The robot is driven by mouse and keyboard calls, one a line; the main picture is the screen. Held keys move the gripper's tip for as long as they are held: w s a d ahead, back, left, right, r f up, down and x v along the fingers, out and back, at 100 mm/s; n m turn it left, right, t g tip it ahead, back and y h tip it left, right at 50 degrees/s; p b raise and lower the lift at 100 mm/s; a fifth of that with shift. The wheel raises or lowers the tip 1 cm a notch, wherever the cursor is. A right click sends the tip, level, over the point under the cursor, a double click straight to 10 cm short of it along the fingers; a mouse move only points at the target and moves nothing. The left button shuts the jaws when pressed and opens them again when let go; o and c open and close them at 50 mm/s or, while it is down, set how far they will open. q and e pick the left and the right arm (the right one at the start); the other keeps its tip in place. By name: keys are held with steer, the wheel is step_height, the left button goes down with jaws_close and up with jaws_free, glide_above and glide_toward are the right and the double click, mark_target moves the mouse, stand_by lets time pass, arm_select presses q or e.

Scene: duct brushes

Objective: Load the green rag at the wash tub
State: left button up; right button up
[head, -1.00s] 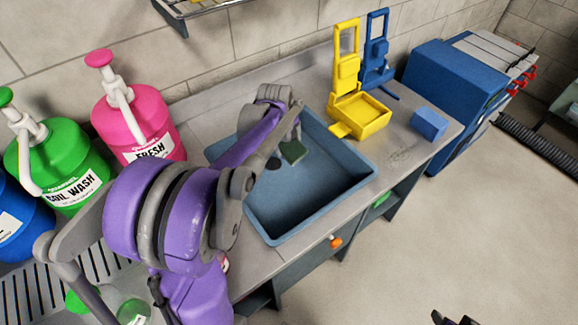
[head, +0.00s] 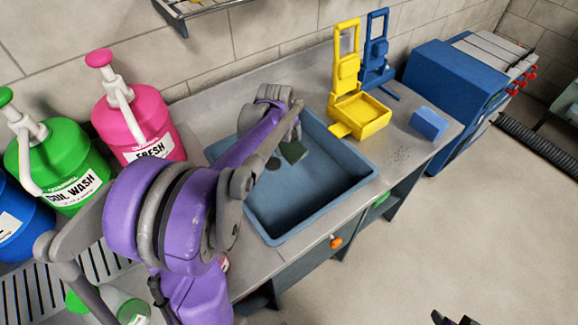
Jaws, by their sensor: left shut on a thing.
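The wash tub (head: 335,215) is a blue-grey basin set into the grey counter, and its inside looks empty apart from a dark round spot on the floor. A dark green rag (head: 293,151) hangs at the tub's far left part. My left gripper (head: 292,133) is shut on the rag's upper edge, over the tub; the fingers are partly hidden by my purple arm. I cannot tell whether the rag touches the tub floor. Of my right arm only a dark tip (head: 452,319) shows at the bottom edge, too little to judge its jaws.
A yellow wringer-like stand (head: 362,115) and a blue one (head: 376,68) stand right of the tub, with a blue block (head: 429,124) nearby. Pink (head: 137,125) and green (head: 65,165) pump jugs stand at left. An orange knob (head: 336,242) sits on the counter front.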

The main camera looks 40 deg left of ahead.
mark_target(288, 146)
stand_by(0.4)
arm_select(q)
steer(key=shift+r+p, duration=0.65)
steer(key=shift+r, duration=0.7)
steer(key=shift+w+r+p, duration=0.1)
steer(key=shift+r+p, duration=0.2)
steer(key=shift+r, duration=0.4)
arm_select(e)
steer(key=r, duration=0.1)
steer(key=w+r, duration=0.1)
steer(key=shift+w+r, duration=0.2)
steer(key=shift+r, duration=0.15)
steer(key=shift+s, duration=0.15)
arm_select(q)
steer(key=shift+f, duration=0.1)
